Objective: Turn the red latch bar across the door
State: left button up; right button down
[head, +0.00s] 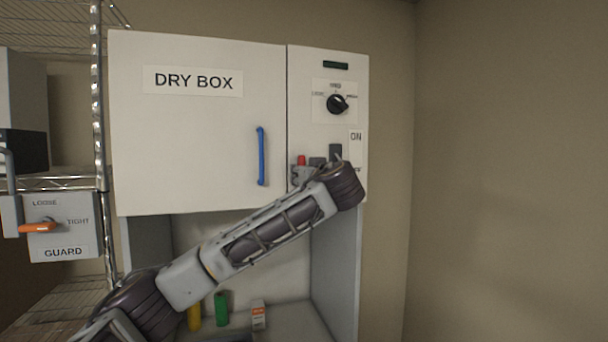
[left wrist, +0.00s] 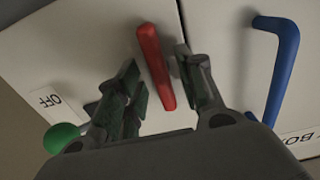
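The red latch bar (head: 301,160) shows only its top in the head view, just right of the white DRY BOX door (head: 200,130). The rest is hidden behind my left gripper (head: 306,174). In the left wrist view the whole red bar (left wrist: 155,65) shows near the door's edge seam. My left gripper (left wrist: 163,90) is open, with one finger on either side of the bar's lower part in the picture. The finger on the right looks close to the bar; I cannot tell if it touches. My right gripper is not in view.
A blue door handle (head: 261,156) is left of the latch. A black knob (head: 337,104) and an ON label (head: 356,137) are on the side panel. A green knob (left wrist: 62,138) is near the gripper. A GUARD panel (head: 65,240) with an orange lever is at left.

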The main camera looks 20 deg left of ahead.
pick_arm(q)
grip_shut()
dwell(0.4)
